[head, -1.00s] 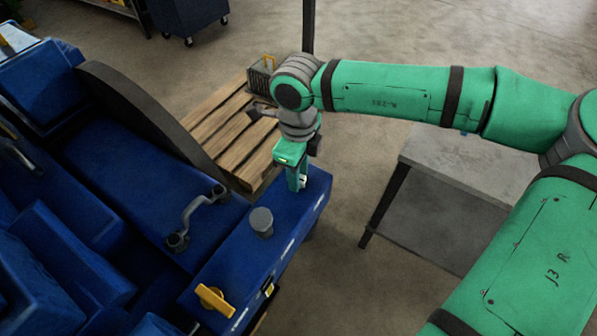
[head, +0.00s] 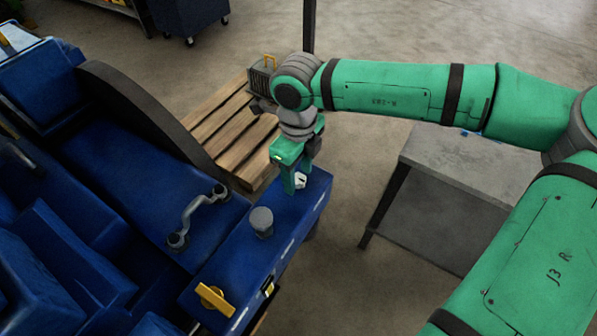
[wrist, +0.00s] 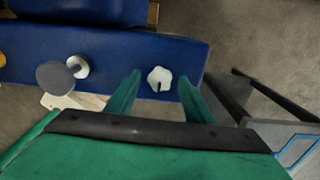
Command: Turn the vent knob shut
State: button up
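A small white knob (wrist: 159,79) with a dark slot, likely the vent knob, sits on top of the blue housing (wrist: 115,62). It also shows in the head view (head: 300,181), partly behind a finger. My gripper (wrist: 160,75) is open, with its two green fingers on either side of the knob in the wrist view. Gaps show between knob and fingers, and whether the tips are level with it is unclear. In the head view my gripper (head: 295,183) points down over the housing's far end.
A yellow handle (head: 214,299) is at the near end. A grey table (head: 470,165) stands right; a wooden pallet (head: 225,128) lies behind.

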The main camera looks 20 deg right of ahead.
aim_at(299, 178)
notch_tip(299, 178, up, 11)
dwell(0.8)
